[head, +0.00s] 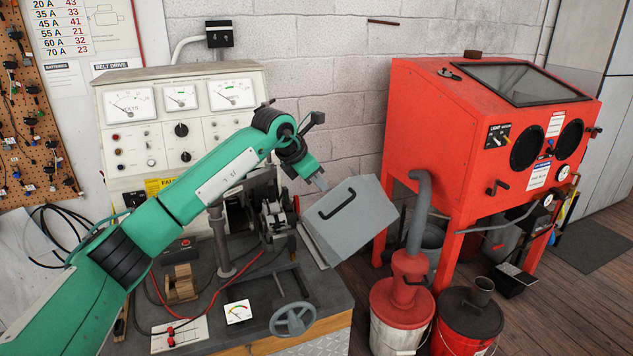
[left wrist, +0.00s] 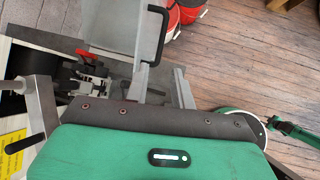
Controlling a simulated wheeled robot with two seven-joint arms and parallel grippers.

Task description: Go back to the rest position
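My left arm reaches in from the left over the test bench. Its gripper (head: 318,183) is beside the upper left edge of a grey guard cover (head: 355,225) with a black handle (head: 338,204). In the left wrist view the two grey fingers (left wrist: 162,88) stand apart with nothing between them. The cover (left wrist: 108,28) and its handle (left wrist: 157,35) lie just beyond the fingers, and the handle is not between them. The cover is tilted outward at the bench's right side. My right gripper is not in view.
The test bench (head: 325,322) carries a meter panel (head: 170,88), a clamp machine (head: 275,213), a handwheel (head: 293,319) and loose cables. A red blast cabinet (head: 440,125) stands at right, with red buckets (head: 400,318) in front. Open wooden floor (head: 590,300) lies further right.

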